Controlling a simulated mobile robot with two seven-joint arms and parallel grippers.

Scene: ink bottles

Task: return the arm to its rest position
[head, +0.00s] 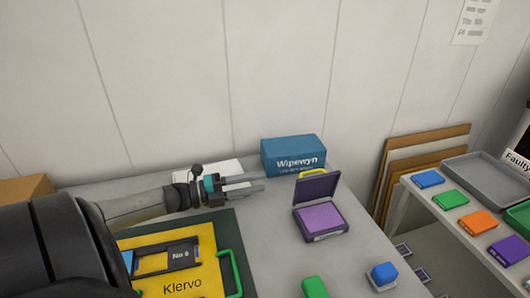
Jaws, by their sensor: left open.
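My left arm (140,204) comes in from the left over the grey table. My left gripper (258,183) is open, with its fingers pointing right and nothing seen between them. It is in front of the blue Wipewyn box (292,155) and to the left of an open ink pad with a purple face (321,218). My right gripper does not show.
A yellow Klervo board (190,285) with a green handle (232,272) lies below the arm. A green block (315,287) and a blue block (384,273) stand near the front. A right-hand shelf holds coloured blocks and a grey tray (485,173).

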